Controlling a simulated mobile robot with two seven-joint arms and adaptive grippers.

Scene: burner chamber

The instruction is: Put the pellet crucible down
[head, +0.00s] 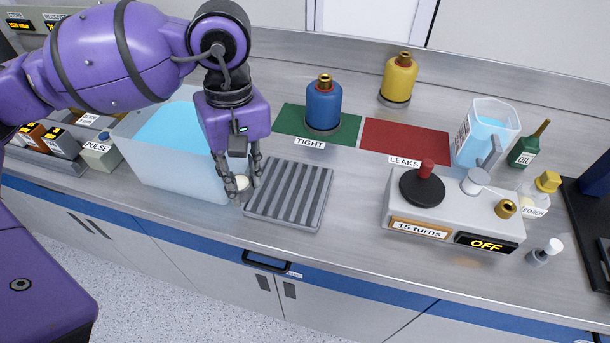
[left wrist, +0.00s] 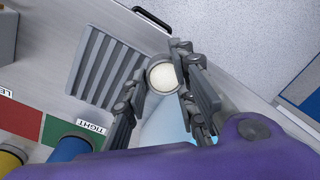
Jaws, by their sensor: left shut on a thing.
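The pellet crucible (head: 242,183) is a small round pale cup. In the left wrist view the crucible (left wrist: 163,75) shows from above with cream-coloured contents, between the two fingers. My left gripper (head: 243,186) is shut on it and points down, at the left edge of the grey ribbed rack (head: 309,215) and beside the water tank. In the left wrist view the gripper (left wrist: 162,80) has a finger on each side of the crucible. I cannot tell whether the crucible's base touches the counter. My right gripper is not in view.
A clear tank (head: 180,172) of blue water stands just left of my gripper. Behind are a blue cylinder (head: 323,105) on the green TIGHT mat, a red LEAKS mat (head: 405,140) and a yellow cylinder (head: 397,80). The ribbed rack is empty.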

